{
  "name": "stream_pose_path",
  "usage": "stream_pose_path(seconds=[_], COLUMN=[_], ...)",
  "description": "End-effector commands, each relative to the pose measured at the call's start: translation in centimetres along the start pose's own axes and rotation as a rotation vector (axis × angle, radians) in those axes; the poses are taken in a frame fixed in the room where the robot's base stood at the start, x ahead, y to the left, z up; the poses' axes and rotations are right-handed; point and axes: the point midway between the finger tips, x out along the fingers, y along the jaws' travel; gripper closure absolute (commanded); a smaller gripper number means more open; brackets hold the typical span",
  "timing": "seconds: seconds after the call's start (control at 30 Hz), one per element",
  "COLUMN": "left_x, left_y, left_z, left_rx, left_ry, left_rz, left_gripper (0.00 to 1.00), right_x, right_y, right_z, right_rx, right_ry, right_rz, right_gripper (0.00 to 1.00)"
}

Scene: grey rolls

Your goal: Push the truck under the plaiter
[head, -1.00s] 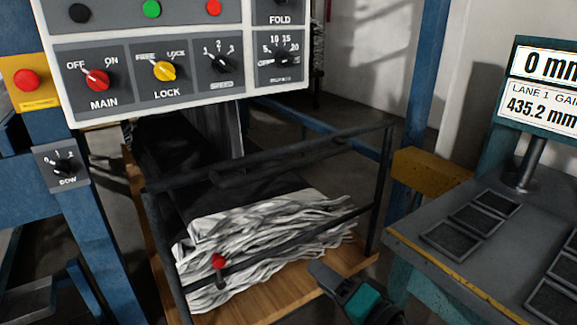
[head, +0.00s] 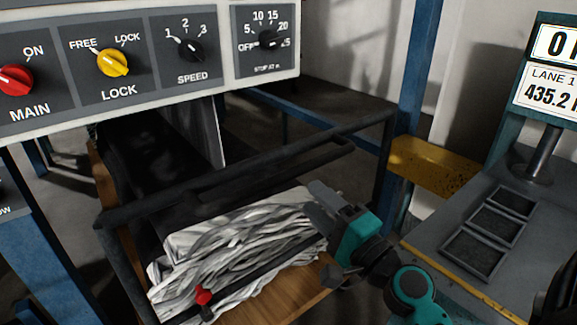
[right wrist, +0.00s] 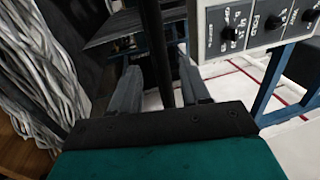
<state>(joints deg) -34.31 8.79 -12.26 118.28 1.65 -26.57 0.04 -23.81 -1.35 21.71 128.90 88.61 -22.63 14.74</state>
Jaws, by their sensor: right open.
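The truck is a dark tubular frame (head: 240,171) on a wooden base (head: 275,304), carrying a heap of folded grey-white cloth (head: 240,245). A small red knob (head: 203,296) sits on its lower front rail. The plaiter's control panel (head: 150,62) hangs above and behind the truck's near end. My right gripper (head: 326,238) is open at the truck's near side, beside the cloth. In the right wrist view a dark bar (right wrist: 154,50) stands between the open fingers (right wrist: 158,90); whether they touch it I cannot tell. My left gripper is not in view.
A grey bench (head: 420,232) with shallow black trays (head: 497,226) and a display (head: 555,70) stands at the right. A yellow block (head: 435,166) and a blue post (head: 418,75) stand beyond the truck's right corner. A blue frame leg (head: 48,235) is at the left.

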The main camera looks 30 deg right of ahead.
Motion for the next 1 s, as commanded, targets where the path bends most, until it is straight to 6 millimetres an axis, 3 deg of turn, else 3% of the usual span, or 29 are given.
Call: stream_pose_path(seconds=[0.2,0.43,0.6,0.9,1.0], left_x=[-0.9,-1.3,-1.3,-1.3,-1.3], left_y=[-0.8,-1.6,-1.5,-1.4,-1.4], left_z=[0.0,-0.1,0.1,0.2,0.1], left_rx=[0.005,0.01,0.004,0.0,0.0], left_ry=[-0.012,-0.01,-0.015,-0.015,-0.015], left_rz=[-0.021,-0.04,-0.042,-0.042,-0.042], left_gripper=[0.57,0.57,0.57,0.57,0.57], right_x=[4.3,7.4,8.5,8.7,8.7], right_y=[-0.4,-0.2,-0.1,0.0,0.0], right_z=[0.0,0.0,0.1,0.1,0.1], right_rx=[-0.001,-0.001,-0.002,-0.002,-0.002], right_ry=[0.0,-0.001,-0.001,-0.001,-0.001], right_rz=[-0.002,-0.001,0.001,0.001,0.001], right_gripper=[0.54,0.54,0.54,0.54,0.61])
